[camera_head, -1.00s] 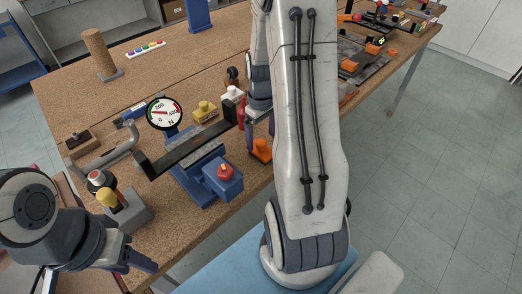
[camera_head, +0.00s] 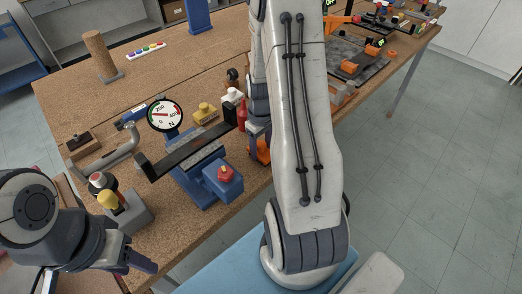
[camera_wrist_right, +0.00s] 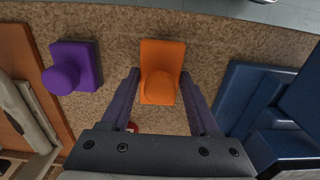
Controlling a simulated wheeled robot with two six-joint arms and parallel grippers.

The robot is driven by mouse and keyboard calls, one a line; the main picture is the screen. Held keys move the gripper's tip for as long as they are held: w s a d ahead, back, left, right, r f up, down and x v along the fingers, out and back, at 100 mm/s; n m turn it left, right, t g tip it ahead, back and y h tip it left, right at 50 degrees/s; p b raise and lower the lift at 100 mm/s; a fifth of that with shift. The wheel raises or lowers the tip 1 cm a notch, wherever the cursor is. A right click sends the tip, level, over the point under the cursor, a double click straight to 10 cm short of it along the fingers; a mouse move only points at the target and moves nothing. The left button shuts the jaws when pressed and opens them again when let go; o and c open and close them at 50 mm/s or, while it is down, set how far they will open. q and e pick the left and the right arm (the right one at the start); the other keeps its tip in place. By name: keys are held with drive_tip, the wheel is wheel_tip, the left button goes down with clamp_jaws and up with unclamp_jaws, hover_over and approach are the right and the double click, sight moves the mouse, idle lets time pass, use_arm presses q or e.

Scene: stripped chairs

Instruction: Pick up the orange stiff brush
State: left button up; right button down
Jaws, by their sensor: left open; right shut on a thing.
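The orange stiff brush (camera_wrist_right: 162,62), a rectangular block with a rounded knob, is between the fingers of my right gripper (camera_wrist_right: 159,80) in the right wrist view. The gripper is shut on it. Whether the brush is clear of the cork bench top cannot be told. In the head view the orange brush (camera_head: 261,151) shows partly at the bench's front edge, mostly hidden behind my right arm. My left gripper (camera_head: 142,262) is open and empty at the lower left, by the bench's front edge.
A purple knobbed block (camera_wrist_right: 75,70) sits beside the brush in the wrist view. A blue fixture (camera_head: 223,183) with a red knob, a round dial (camera_head: 165,114) and a yellow-topped grey block (camera_head: 128,215) stand on the bench. Floor at right is clear.

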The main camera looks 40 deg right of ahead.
sight(261, 143)
drive_tip(key=shift+r, duration=0.1)
wheel_tip(261, 143, up, 4)
drive_tip(key=shift+w, duration=0.1)
drive_tip(key=s+d+r+b, duration=0.1)
drive_tip(key=s+d+r, duration=0.4)
drive_tip(key=s, duration=0.5)
drive_tip(key=shift+s+d+r+b, duration=0.2)
drive_tip(key=shift+s+r+b, duration=0.15)
drive_tip(key=shift+r, duration=0.55)
